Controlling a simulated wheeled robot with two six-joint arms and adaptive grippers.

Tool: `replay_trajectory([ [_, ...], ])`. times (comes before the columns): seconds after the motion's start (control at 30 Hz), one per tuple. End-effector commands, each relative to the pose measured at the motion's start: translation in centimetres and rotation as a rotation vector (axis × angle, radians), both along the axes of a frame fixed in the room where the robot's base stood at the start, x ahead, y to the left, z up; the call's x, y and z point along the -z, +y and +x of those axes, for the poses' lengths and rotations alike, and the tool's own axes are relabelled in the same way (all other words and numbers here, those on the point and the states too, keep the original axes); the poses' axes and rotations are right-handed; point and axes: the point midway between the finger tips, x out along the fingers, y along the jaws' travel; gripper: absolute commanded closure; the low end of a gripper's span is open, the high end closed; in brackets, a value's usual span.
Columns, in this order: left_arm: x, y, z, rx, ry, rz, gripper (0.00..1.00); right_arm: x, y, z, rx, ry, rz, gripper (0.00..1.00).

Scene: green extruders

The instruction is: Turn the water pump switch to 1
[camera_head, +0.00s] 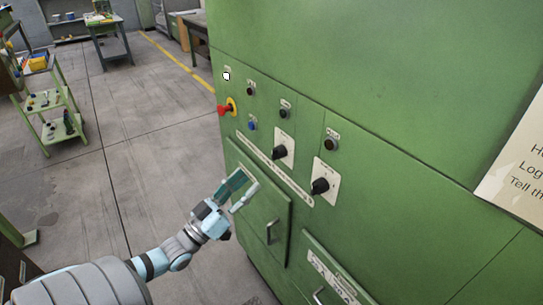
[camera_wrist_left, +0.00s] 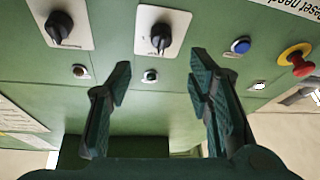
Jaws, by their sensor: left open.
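Two black rotary switches on white plates sit on the sloped green panel: the left switch (camera_head: 280,152) and the right switch (camera_head: 320,186). The labels are too small to tell which is the water pump's. The wrist view is turned over, so the left switch (camera_wrist_left: 160,38) appears at its top middle and the right switch (camera_wrist_left: 60,27) at top left. My left gripper (camera_head: 249,180) is open and empty, left of and below the switches and apart from them. In the wrist view its fingertips (camera_wrist_left: 160,68) spread below the left switch. My right gripper is out of view.
Near the switches are a red emergency stop (camera_head: 225,108) on yellow, a blue button (camera_head: 253,125) and dark buttons. A cabinet door (camera_head: 252,205) with a handle (camera_head: 271,232) lies below. A paper sheet (camera_head: 515,165) is at right.

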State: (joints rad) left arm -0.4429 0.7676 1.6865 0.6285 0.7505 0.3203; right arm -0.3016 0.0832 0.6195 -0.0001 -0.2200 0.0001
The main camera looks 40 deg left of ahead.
Motion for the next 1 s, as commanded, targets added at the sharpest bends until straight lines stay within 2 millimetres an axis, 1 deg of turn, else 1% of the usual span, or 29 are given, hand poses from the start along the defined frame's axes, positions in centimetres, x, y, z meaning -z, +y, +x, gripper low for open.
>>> replay_trajectory([
  [0.1, -1.4, -0.5, 3.3, -0.001, -0.007, 0.0, 0.53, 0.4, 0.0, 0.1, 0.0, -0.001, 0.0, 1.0],
  [0.2, -2.3, -0.9, 5.9, -0.002, -0.006, 0.001, 0.53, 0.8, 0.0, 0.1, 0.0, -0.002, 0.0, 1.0],
  [0.3, -2.9, -1.2, 7.7, -0.002, -0.002, 0.001, 0.53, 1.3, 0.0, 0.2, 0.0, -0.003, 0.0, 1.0],
  [0.4, -3.4, -1.4, 8.8, -0.002, 0.001, 0.003, 0.53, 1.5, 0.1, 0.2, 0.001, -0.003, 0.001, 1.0],
  [0.5, -3.6, -1.5, 9.2, -0.002, 0.002, 0.002, 0.53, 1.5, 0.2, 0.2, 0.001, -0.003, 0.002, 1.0],
  [0.73, -3.7, -1.5, 9.3, -0.003, 0.003, 0.002, 0.53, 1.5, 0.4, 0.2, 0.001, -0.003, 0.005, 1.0],
  [1.0, -3.6, -1.5, 9.3, -0.003, 0.003, 0.002, 0.97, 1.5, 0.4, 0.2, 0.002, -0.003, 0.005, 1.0],
])
